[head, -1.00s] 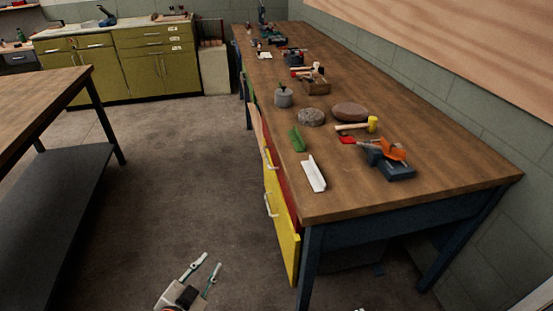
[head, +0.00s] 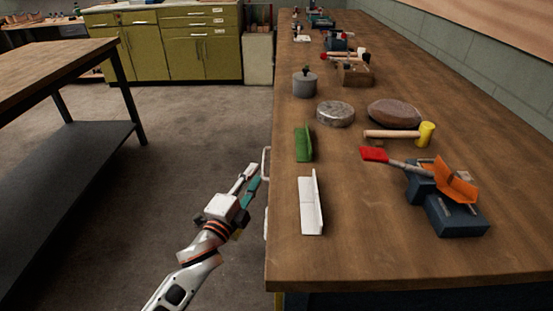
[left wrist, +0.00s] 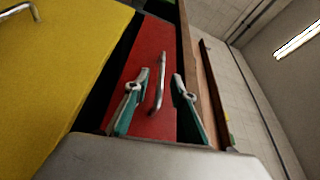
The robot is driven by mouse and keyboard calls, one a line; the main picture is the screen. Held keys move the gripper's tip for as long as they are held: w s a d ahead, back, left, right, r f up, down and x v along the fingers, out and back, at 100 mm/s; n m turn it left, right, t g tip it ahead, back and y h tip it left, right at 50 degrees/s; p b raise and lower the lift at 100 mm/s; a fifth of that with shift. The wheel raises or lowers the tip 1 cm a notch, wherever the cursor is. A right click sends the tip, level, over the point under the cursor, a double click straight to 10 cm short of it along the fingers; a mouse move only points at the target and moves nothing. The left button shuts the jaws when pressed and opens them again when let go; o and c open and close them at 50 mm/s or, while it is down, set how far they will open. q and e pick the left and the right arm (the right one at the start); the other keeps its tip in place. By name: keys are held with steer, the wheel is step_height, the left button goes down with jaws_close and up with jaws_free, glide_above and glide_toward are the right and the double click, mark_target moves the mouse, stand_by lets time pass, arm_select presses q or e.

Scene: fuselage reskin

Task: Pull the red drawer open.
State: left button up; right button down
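The red drawer (left wrist: 148,58) shows its front in the left wrist view, with a metal bar handle (left wrist: 158,85) on it. In the head view the bench top hides its front. My left gripper (head: 253,174) is beside the bench's left edge, close to a pale handle (head: 266,163). In the left wrist view my left gripper (left wrist: 160,80) is open, one finger on each side of the red drawer's handle. The fingers look apart from the handle; I cannot tell how deep it sits between them. My right gripper is not in view.
A yellow front (left wrist: 60,65) with its own handle (left wrist: 20,10) lies beside the red one, across a dark gap. The wooden bench top (head: 380,260) carries a white angle piece (head: 311,205), a green piece (head: 304,143) and a mallet (head: 400,134). The floor (head: 180,130) to the left is clear.

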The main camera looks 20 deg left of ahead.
mark_target(264, 158)
arm_select(q)
steer(key=shift+w+d+r+b, duration=0.1)
steer(key=shift+w+r+b, duration=0.1)
steer(key=shift+w, duration=1.05)
steer(key=shift+w+d+r+b, duration=0.1)
steer(key=shift+w+d+b, duration=0.1)
steer(key=shift+w, duration=1)
steer(key=shift+w+d+r+b, duration=0.1)
steer(key=shift+w+b, duration=0.1)
steer(key=shift+w, duration=1.05)
steer(key=shift+c, duration=0.4)
jaws_close()
